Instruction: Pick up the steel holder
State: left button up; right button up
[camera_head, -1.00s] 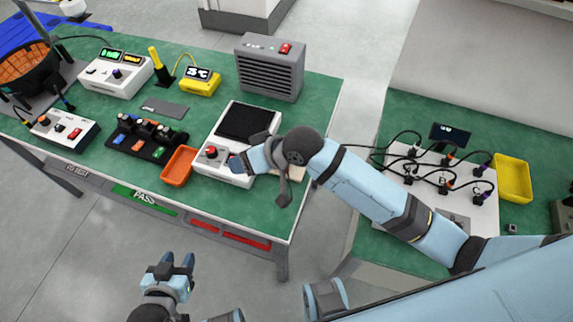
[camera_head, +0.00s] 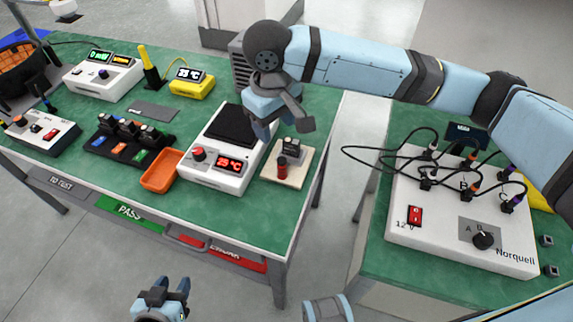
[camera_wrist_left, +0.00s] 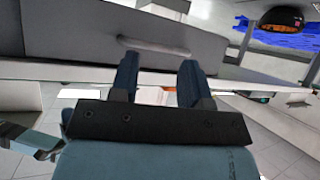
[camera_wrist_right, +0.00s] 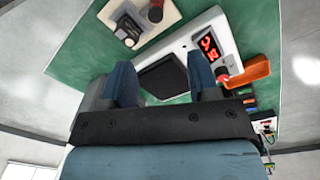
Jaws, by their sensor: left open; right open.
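A beige board (camera_head: 296,172) lies at the front right of the green bench. It carries a red-handled part (camera_head: 282,165) and a small grey block with a dark top (camera_head: 289,145), which may be the steel holder; I cannot tell for sure. The board also shows at the top of the right wrist view (camera_wrist_right: 152,36). My right gripper (camera_head: 266,130) is open and empty, above the right edge of the white hot-plate unit (camera_head: 213,178), just left of the board. My left gripper (camera_head: 171,290) is open and empty, low in front of the bench.
An orange tray (camera_head: 161,171) stands left of the hot-plate unit. A black rack (camera_head: 128,140) with several small modules stands further left. A grey vented box (camera_head: 240,66) is behind my right arm. A second bench at right holds a white cabled panel (camera_head: 455,240). Bare floor separates the benches.

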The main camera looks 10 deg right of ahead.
aim_at(282, 161)
jog(key=f, duration=0.4)
jog(key=f+b, duration=0.1)
jog(key=f, duration=0.3)
jog(key=shift+d, duration=0.2)
jog(key=shift+s+d+f+b, duration=0.15)
jog(key=shift+f+b, duration=0.15)
jog(key=shift+f, duration=0.55)
jog(key=shift+w+d+f+b, duration=0.1)
jog(key=shift+f+b, duration=0.2)
jog(key=shift+f, duration=0.6)
jog(key=shift+s+d+f+b, duration=0.15)
jog(key=shift+f+b, duration=0.15)
jog(key=shift+f, duration=0.55)
jog(key=shift+w, duration=0.1)
grip_shut()
jog(key=shift+r, duration=0.1)
